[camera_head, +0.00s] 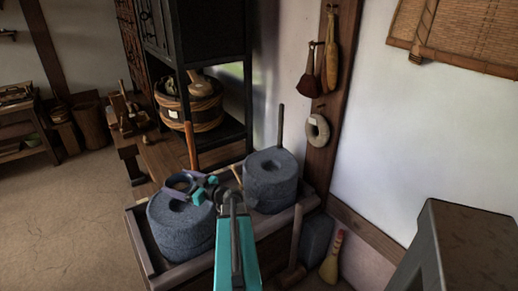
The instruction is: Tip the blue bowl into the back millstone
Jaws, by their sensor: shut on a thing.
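My gripper (198,188), with teal parts, is shut on a small blue bowl (171,188). The bowl shows over the top of the nearer, left grey millstone (180,232). Something brownish-yellow shows inside its rim. It looks about level, and I cannot tell how far above the stone it is. The back millstone (271,190) is the grey one farther off to the right, with a dark hole in its top and an upright handle. My gripper and the bowl are to its left, apart from it. My arm hides part of the tray in front.
Both millstones stand in a wooden tray (142,249). A reddish-brown handle (190,146) rises behind the nearer stone. A dark shelf holds a rope-bound tub (189,104). A brush (331,262) leans at the right, near a grey box (465,250). Open floor lies left.

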